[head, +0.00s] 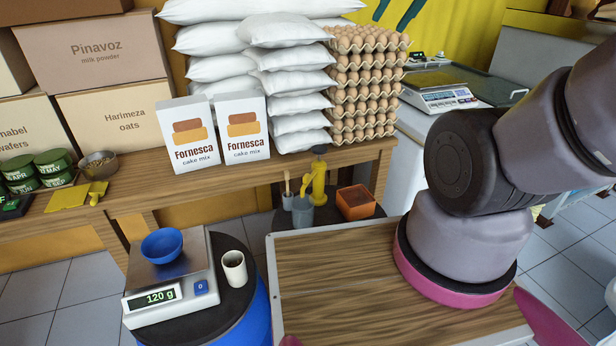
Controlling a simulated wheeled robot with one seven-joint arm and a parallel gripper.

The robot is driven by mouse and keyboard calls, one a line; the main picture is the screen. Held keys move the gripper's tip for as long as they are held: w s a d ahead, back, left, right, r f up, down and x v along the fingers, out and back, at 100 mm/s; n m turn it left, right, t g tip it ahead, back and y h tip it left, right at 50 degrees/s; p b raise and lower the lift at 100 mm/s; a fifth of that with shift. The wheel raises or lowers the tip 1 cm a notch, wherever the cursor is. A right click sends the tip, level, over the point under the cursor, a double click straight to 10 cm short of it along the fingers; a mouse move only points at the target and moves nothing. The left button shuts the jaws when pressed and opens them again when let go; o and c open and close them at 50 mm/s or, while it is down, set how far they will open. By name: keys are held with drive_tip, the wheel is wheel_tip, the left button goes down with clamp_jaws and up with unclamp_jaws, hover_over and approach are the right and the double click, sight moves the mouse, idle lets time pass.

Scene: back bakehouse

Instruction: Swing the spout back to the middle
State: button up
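A yellow tap or pump (318,182) with a dark top stands upright on a small dark round stand (372,212) just beyond the wooden board. Its spout seems to point left and toward me, close above a grey cup (302,212); it is small here, so I cannot tell its exact angle. An orange square tub (356,202) stands to the right of the tap. My arm fills the right side of the view, but my gripper is outside the frame.
A scale (182,290) reading 120 g holds a blue bowl (162,246), with a white cup (234,268) beside it on a blue drum (258,318). Behind are cake mix boxes (242,135), white sacks (290,80) and egg trays (365,90). The wooden board (335,285) is bare.

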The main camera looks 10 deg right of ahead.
drive_tip(key=shift+o, duration=1.1)
drive_tip(key=w+a+f+n+g, duration=0.1)
drive_tip(key=w+f+n, duration=0.3)
drive_tip(key=w, duration=0.5)
drive_tip(key=shift+a+f+g+h, duration=0.3)
drive_tip(key=shift+f+g+h, duration=0.1)
drive_tip(key=shift+f+g, duration=0.4)
drive_tip(key=n+g+h, duration=0.1)
drive_tip(key=n+g, duration=0.3)
drive_tip(key=n, duration=0.7)
hover_over(306, 175)
wheel_tip(306, 175, down, 29)
wheel_tip(306, 175, down, 11)
drive_tip(key=shift+s+r, duration=0.1)
clamp_jaws()
